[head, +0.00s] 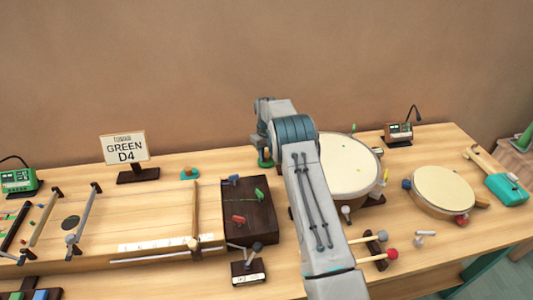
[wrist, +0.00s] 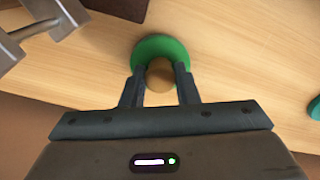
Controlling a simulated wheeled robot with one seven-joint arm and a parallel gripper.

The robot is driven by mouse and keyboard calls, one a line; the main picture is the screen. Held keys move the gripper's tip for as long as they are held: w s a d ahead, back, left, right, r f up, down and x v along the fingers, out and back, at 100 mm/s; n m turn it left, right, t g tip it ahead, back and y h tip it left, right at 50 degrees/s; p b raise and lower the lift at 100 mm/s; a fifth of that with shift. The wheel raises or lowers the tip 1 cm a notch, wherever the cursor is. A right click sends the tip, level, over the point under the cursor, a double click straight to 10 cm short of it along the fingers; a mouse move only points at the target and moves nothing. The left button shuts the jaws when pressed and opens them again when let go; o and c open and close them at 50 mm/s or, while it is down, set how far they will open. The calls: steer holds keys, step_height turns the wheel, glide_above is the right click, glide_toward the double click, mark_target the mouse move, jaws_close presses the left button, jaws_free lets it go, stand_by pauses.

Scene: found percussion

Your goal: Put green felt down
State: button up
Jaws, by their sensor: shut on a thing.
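The green felt (wrist: 176,48) is a round green pad with a wooden knob (wrist: 160,75) in the middle. In the wrist view my gripper (wrist: 160,78) is shut on this knob, with one finger on each side. In the head view the green felt (head: 265,162) shows below my gripper (head: 264,149), near the back edge of the table, left of the big drum. It is close over or on the wood; I cannot tell whether it touches. My arm hides part of this area.
The big cream drum (head: 348,165) stands just right of the felt; grey metal hardware (wrist: 35,25) is close in the wrist view. A dark wooden box (head: 250,212) is in front. A teal pad with an orange knob (head: 189,174) lies left. Bare table lies between.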

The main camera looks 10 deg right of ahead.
steer(key=shift+f, duration=0.15)
steer(key=o, duration=1)
steer(key=shift+c, duration=0.2)
steer(key=shift+r, duration=0.2)
